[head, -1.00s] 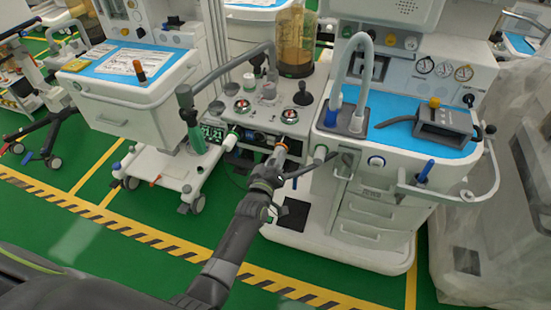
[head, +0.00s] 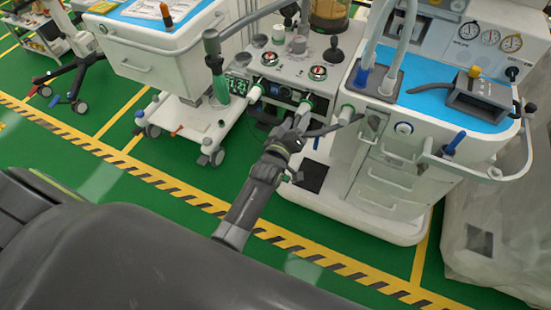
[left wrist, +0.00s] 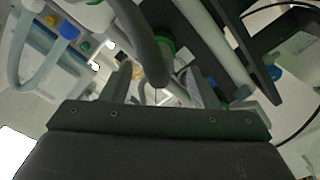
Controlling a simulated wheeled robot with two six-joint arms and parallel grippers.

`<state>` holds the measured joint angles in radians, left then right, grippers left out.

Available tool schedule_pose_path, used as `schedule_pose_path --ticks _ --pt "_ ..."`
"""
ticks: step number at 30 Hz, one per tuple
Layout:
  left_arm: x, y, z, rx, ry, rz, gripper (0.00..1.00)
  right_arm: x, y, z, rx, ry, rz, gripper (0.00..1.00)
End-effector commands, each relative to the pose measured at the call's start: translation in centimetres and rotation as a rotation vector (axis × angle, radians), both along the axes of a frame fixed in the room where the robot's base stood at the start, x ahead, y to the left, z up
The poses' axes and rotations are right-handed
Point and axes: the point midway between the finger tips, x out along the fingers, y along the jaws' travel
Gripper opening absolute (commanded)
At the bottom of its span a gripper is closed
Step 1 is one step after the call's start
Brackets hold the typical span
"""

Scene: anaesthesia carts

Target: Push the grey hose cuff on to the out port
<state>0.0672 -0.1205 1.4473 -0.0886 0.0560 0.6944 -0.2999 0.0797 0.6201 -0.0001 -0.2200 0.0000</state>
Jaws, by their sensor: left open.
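The front panel of the anaesthesia machine (head: 285,75) has a row of ports. A pale grey cuff-like end (head: 301,117) stands at the middle port, with a green ring (head: 306,103) behind it. It looks seated there, but my gripper hides part of it. Port labels are too small to read. My left gripper (head: 296,135) is open just in front of this cuff. In the left wrist view, a dark grey tube (left wrist: 148,40) runs above and between the open fingers, with a green ring (left wrist: 166,44) close to it. My right gripper is not in view.
Another green-ringed port (head: 253,93) lies to the left, and a pale port (head: 345,114) to the right. A grey hose with a green end (head: 220,90) hangs at the machine's left. White drawers (head: 390,180) stand right of my gripper.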

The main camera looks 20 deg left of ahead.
Motion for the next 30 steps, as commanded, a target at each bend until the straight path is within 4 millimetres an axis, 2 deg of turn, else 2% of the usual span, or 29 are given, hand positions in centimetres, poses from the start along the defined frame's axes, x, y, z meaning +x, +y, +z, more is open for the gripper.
schedule_pose_path --ticks 1,5,9,18,24,30 --pt "-0.8 0.1 0.5 0.001 0.003 0.002 0.54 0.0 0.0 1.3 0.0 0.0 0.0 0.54" --pt "-2.6 0.1 0.6 0.0 0.004 0.0 0.54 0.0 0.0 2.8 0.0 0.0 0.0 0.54" --pt "-5.7 0.1 0.5 -0.001 0.004 -0.001 0.54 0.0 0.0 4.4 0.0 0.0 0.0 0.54" --pt "-11.7 0.3 0.2 -0.001 0.003 -0.001 0.54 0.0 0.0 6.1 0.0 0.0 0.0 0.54" --pt "-13.8 0.4 0.1 -0.001 -0.001 -0.002 0.54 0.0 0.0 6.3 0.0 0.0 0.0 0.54" --pt "-14.4 0.4 0.1 0.0 -0.002 -0.004 0.54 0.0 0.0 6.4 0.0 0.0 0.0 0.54"
